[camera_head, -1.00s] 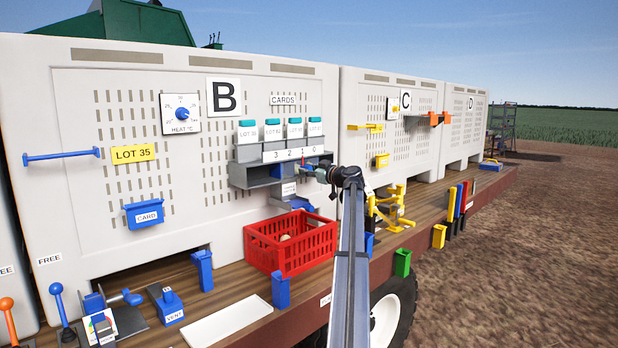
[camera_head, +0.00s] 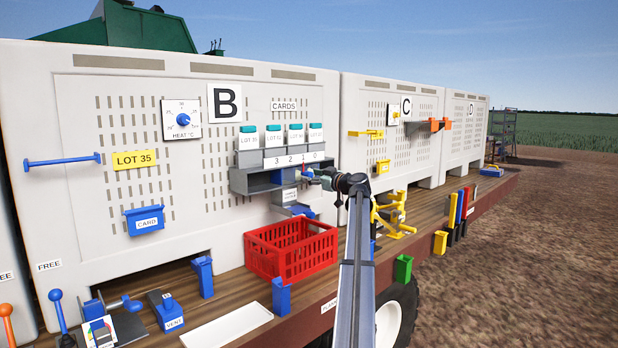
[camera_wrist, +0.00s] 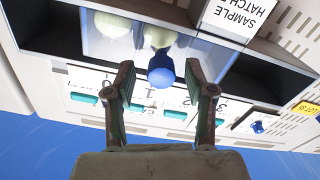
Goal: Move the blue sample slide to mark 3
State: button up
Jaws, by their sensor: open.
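The blue sample slide shows as a round blue knob (camera_wrist: 161,77) in front of a bluish clear panel (camera_wrist: 190,55) in the wrist view. My gripper (camera_wrist: 165,80) is open, one finger on each side of the knob, with gaps visible. In the wrist view, which is upside down, the knob appears near mark 1 on the scale. In the head view the scale strip (camera_head: 291,160) reads 3, 2, 1, 0 from left to right. My gripper (camera_head: 318,176) is at its right end there, and the knob is small and partly hidden.
Pale round produce (camera_wrist: 112,25) shows behind the panel. A "SAMPLE HATCH" label (camera_wrist: 237,14) is beside it. Card holders with teal tops (camera_head: 272,133) stand above the marks. A red crate (camera_head: 291,252) sits below on the wooden deck. Yellow hardware (camera_head: 390,212) stands to the right.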

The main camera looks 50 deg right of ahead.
jog(key=s+a, duration=0.2)
jog(key=s, duration=0.7)
jog(key=shift+s, duration=0.3)
jog(key=shift+d, duration=0.1)
